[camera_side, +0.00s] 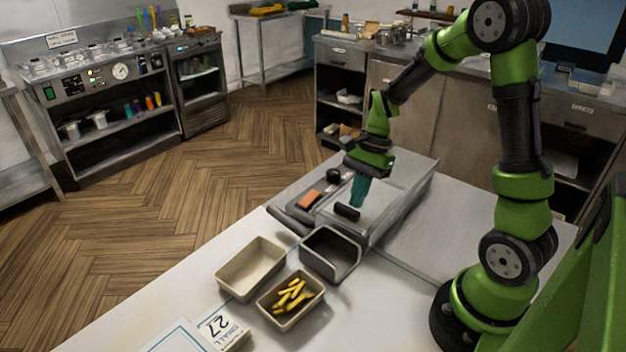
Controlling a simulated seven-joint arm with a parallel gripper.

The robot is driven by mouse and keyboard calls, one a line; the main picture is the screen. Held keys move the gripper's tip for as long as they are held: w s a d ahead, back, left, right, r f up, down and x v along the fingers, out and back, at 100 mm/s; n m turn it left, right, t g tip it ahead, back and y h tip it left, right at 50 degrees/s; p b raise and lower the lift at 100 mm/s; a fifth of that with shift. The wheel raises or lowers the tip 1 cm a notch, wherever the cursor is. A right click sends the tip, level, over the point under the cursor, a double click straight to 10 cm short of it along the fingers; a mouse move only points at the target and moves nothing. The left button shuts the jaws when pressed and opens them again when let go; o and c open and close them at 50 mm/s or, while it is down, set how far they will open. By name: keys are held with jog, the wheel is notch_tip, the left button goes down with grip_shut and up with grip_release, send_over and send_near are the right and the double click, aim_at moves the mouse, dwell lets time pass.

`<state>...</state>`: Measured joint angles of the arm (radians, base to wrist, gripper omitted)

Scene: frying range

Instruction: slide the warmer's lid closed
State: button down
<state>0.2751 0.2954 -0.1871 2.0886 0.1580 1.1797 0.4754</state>
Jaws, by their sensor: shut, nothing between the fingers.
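The warmer (405,212) is a long grey metal box on the white worktop. Its lid (378,196) looks like a pale, see-through flat panel on top, with a short black handle (347,212) near its front end. My gripper (358,203) points down with teal fingers shut and empty. The fingertips are right by the handle, on its far side in the picture; I cannot tell whether they touch it. A dark open-topped bin (330,254) stands at the warmer's front end, its inside visible and empty.
A beige tray with fries (290,300) and an empty beige tray (250,268) stand in front. A card marked 27 (222,330) lies near the front edge. An orange block (309,200) and a black round knob (333,176) are left of the warmer. Worktop to its right is clear.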

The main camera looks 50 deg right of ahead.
jog(key=d, duration=0.4)
jog(key=v, duration=0.9)
send_over(367, 202)
jog(key=w+d, duration=0.1)
jog(key=d, duration=0.2)
notch_tip(367, 202, down, 8)
jog(key=shift+w, duration=0.15)
jog(key=a, duration=0.3)
jog(key=shift+a, duration=0.5)
